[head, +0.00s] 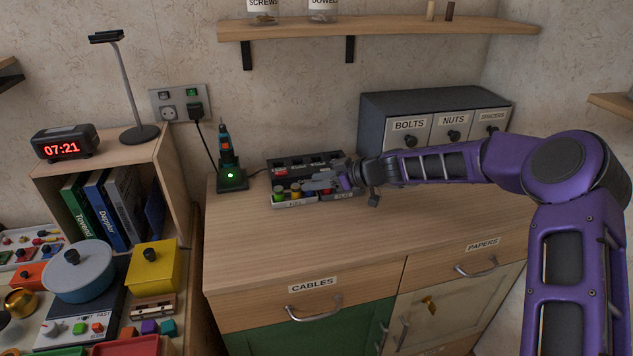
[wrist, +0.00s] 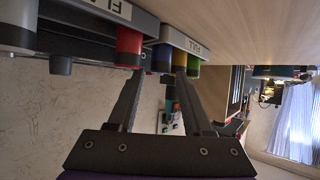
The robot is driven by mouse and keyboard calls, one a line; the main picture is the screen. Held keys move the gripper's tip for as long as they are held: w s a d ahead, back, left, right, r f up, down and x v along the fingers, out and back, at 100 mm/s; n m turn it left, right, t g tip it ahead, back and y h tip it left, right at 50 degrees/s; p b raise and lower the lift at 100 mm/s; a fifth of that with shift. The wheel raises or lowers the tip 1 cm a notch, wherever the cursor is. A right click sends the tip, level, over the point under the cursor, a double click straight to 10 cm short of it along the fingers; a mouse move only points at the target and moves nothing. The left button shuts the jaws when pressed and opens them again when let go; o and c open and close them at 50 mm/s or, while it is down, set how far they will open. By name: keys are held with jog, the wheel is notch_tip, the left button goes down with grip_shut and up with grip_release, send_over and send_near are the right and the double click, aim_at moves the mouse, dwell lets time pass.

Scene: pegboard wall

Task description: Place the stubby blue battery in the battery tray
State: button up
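The battery tray (head: 296,203) sits at the back of the wooden counter, with a front section marked FULL and another marked FLAT. In the head view a green battery (head: 279,196) and a yellow battery (head: 295,190) stand in the FULL section. My gripper (head: 308,184) reaches over the tray from the right and hides part of it. In the upside-down wrist view my gripper (wrist: 158,72) has its fingers apart. A short blue battery (wrist: 163,57) shows beyond the gap, beside green and yellow ones. A red battery (wrist: 130,45) is by the left fingertip. I see nothing clearly gripped.
A dark unit with slots (head: 318,160) stands behind the FULL and FLAT sections. A screwdriver in a stand (head: 230,178) is to its left. A drawer box (head: 405,105) marked BOLTS and NUTS stands back right. The front of the counter (head: 330,240) is clear.

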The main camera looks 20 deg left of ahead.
jog(key=shift+o, duration=0.4)
jog(key=shift+r, duration=0.1)
jog(key=v, duration=1.2)
